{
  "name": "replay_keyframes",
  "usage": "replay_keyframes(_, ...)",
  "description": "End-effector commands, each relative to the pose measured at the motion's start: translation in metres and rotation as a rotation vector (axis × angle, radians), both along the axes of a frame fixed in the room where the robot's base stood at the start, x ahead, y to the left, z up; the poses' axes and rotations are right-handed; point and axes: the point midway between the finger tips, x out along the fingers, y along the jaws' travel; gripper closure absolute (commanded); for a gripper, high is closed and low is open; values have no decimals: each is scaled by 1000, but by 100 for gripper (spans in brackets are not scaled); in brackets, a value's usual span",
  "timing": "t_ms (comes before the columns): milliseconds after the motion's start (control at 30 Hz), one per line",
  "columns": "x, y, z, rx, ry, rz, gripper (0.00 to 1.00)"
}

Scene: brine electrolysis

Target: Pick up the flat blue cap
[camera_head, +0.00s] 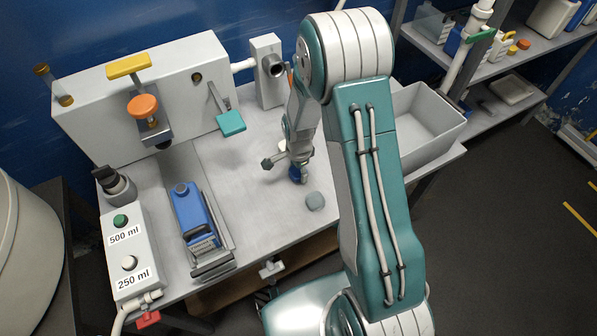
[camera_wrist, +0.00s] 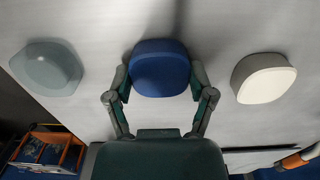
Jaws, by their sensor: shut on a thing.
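The flat blue cap (camera_wrist: 160,72) is between the two fingers of my gripper (camera_wrist: 160,88) in the wrist view, with a fingertip against each side. In the head view my gripper (camera_head: 297,168) points down at the table, shut on the blue cap (camera_head: 298,178). The cap is at or just above the grey tabletop; I cannot tell whether it touches it. A grey-blue cap (camera_wrist: 47,70) lies to its left and a white cap (camera_wrist: 263,78) to its right in the wrist view. The grey-blue cap (camera_head: 315,201) also shows in the head view.
A blue container (camera_head: 192,212) lies in a holder on the table. A control box (camera_head: 127,250) with 500 ml and 250 ml buttons stands at the left. A grey panel (camera_head: 90,100) with valves stands behind. An open grey bin (camera_head: 425,125) is at the right.

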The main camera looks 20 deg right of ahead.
Motion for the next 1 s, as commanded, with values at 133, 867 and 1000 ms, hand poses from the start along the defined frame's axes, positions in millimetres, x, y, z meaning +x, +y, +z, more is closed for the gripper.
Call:
replay_keyframes(133,0,0,0,0,1,0,58)
replay_keyframes(867,-52,36,97,0,-2,5,58)
replay_keyframes(1000,-81,54,112,0,-1,6,58)
